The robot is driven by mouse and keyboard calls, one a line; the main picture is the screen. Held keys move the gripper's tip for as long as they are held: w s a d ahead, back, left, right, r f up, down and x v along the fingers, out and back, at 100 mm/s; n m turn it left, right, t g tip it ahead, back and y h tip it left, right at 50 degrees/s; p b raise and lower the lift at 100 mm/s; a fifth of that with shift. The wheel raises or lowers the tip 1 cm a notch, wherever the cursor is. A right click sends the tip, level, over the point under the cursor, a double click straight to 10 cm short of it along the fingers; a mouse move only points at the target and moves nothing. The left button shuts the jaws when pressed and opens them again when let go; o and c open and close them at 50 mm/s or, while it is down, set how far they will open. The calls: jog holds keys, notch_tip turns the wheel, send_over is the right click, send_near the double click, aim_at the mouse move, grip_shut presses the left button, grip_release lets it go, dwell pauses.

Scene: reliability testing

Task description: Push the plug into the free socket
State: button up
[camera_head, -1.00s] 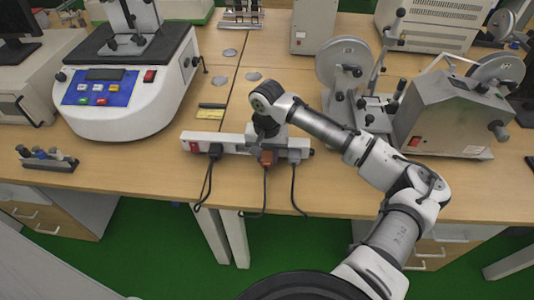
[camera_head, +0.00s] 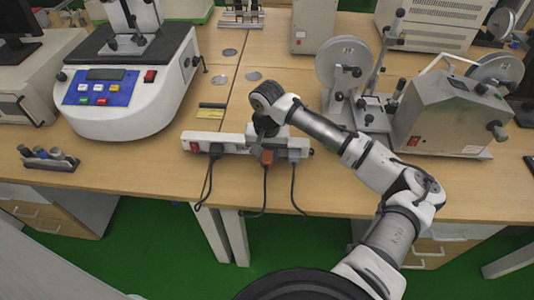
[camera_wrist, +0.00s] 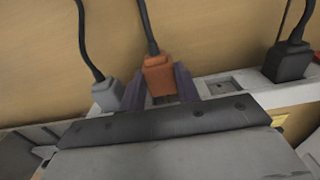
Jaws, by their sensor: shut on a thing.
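The orange plug (camera_head: 267,156) is held at the power strip (camera_head: 233,137), with its cable hanging over the table's front edge. In the wrist view the orange plug (camera_wrist: 158,74) sits between the two dark fingers of my gripper (camera_wrist: 163,86), which is shut on it. An empty socket (camera_wrist: 222,86) shows on the white strip, between the orange plug and the black plug (camera_wrist: 288,60). The grey plug (camera_wrist: 110,95) is on the orange plug's other side. The gripper body hides the orange plug's lower end, so I cannot tell how deep it sits.
The black plug (camera_head: 215,150) and grey plug (camera_head: 293,153) stand close by in the strip, with cables hanging down. A red switch (camera_head: 194,147) is at its left end. A white tester (camera_head: 130,95) stands left and a grey machine (camera_head: 450,115) right.

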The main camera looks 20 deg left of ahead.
jog(key=shift+w+a, duration=0.15)
jog(key=shift+w, duration=0.35)
jog(key=shift+p, duration=0.85)
dwell(0.9)
jog(key=shift+w+a, duration=0.1)
jog(key=shift+w, duration=0.3)
dwell(0.5)
jog(key=o, duration=1.1)
notch_tip(320, 180, up, 14)
jog(key=shift+f+b, duration=0.1)
jog(key=shift+b, duration=0.8)
